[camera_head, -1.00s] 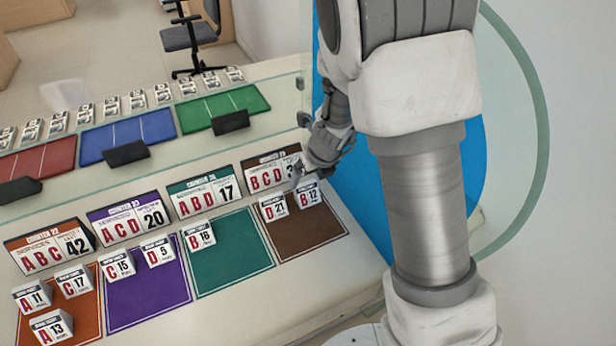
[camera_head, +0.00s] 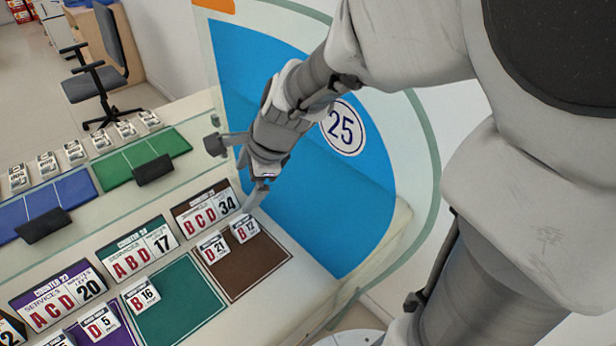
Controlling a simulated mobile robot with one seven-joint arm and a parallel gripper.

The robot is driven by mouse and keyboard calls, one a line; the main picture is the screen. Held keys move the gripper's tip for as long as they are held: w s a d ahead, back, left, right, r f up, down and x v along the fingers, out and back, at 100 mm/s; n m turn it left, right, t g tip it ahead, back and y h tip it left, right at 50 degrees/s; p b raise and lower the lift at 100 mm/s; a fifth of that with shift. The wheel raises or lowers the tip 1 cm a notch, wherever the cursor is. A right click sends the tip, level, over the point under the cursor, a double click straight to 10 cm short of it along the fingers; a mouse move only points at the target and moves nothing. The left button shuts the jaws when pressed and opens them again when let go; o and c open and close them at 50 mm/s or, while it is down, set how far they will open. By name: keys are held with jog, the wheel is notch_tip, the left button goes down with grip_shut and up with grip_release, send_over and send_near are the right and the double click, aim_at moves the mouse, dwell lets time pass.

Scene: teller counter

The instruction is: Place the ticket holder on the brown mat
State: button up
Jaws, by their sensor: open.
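The brown mat (camera_head: 252,272) lies at the right end of the counter's mat row. Two ticket holders stand on its back part, D 21 (camera_head: 213,247) and B 12 (camera_head: 244,228). A larger sign reading BCD 34 (camera_head: 207,209) stands at its back edge. Other ticket holders show on their own mats, B 16 (camera_head: 141,295) on the green mat and D 5 (camera_head: 101,325) on the purple mat. My gripper (camera_head: 258,190) is open above the back right of the brown mat, near the B 12 holder. Nothing shows between its fingers.
A clear glass partition with a blue panel (camera_head: 290,130) marked 25 rises at the counter's right end, close behind my arm. The green mat (camera_head: 180,305) lies left of the brown one. More mats and small holders sit behind the signs. The brown mat's front is bare.

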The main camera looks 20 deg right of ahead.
jog(key=s+d+r+n+h, duration=0.1)
jog(key=s+d+r+n, duration=0.1)
jog(key=s+n, duration=0.3)
jog(key=s+d+r+n+h, duration=0.1)
jog(key=s+d+r+n, duration=0.2)
jog(key=s+n, duration=0.2)
jog(key=s+d+r+n+t+h, duration=0.1)
jog(key=s+d+r+n, duration=0.2)
jog(key=s+n, duration=0.3)
jog(key=shift+d+r+n+h, duration=0.15)
jog(key=shift+r+n+h, duration=0.2)
jog(key=shift+n, duration=0.85)
jog(key=shift+r+p, duration=0.6)
